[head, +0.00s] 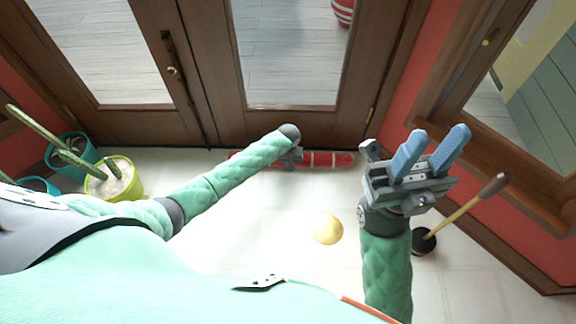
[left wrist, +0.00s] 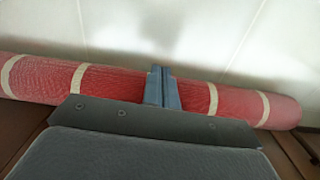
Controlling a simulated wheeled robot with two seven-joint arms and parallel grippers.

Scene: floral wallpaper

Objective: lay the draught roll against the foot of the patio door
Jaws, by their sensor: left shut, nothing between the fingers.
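The draught roll (head: 328,159) is a long red roll with cream bands, lying on the floor along the foot of the brown patio door (head: 230,129). It looks close against the door; any small gap cannot be made out. It also crosses the left wrist view (left wrist: 110,82), with the brown door edge behind it. My left gripper (head: 289,160) points down over the middle of the roll. In the left wrist view its blue-grey fingers (left wrist: 160,84) are shut and empty, hiding part of the roll. My right gripper (head: 431,143) is raised, its two blue fingers apart and empty.
Cactus pots (head: 117,178) stand at the left by the door. A yellow ball (head: 327,229) is on the pale tiled floor (head: 275,235). A plunger-like tool with a wooden handle (head: 462,211) stands right of my right arm, near the red wall and window.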

